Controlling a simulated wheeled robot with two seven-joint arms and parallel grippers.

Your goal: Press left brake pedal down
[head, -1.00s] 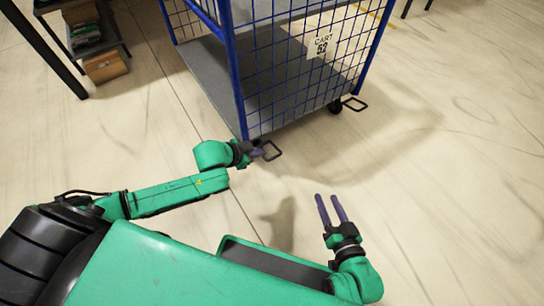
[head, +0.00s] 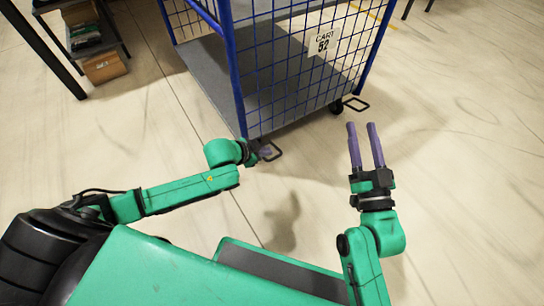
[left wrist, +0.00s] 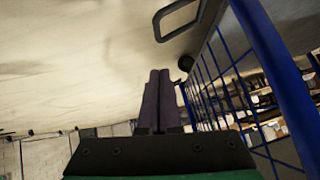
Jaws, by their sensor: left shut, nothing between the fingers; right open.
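The left brake pedal (head: 279,153) is a dark metal loop low at the near corner of the blue wire cart (head: 300,75). My left gripper (head: 266,150) is shut and empty, with its purple fingers right at this pedal, partly overlapping it. In the left wrist view the shut fingers (left wrist: 160,75) point toward a dark loop (left wrist: 158,24) beside the cart; contact cannot be told. My right gripper (head: 363,126) is open and empty over the floor, in front of the cart's right part. The right brake pedal (head: 357,104) shows just beyond it.
The cart has a grey deck (head: 197,62) and a white "CART 52" sign (head: 323,42). A dark caster (head: 336,106) stands by the right pedal. A shelf with a cardboard box (head: 104,67) is at the upper left. The floor at right is clear.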

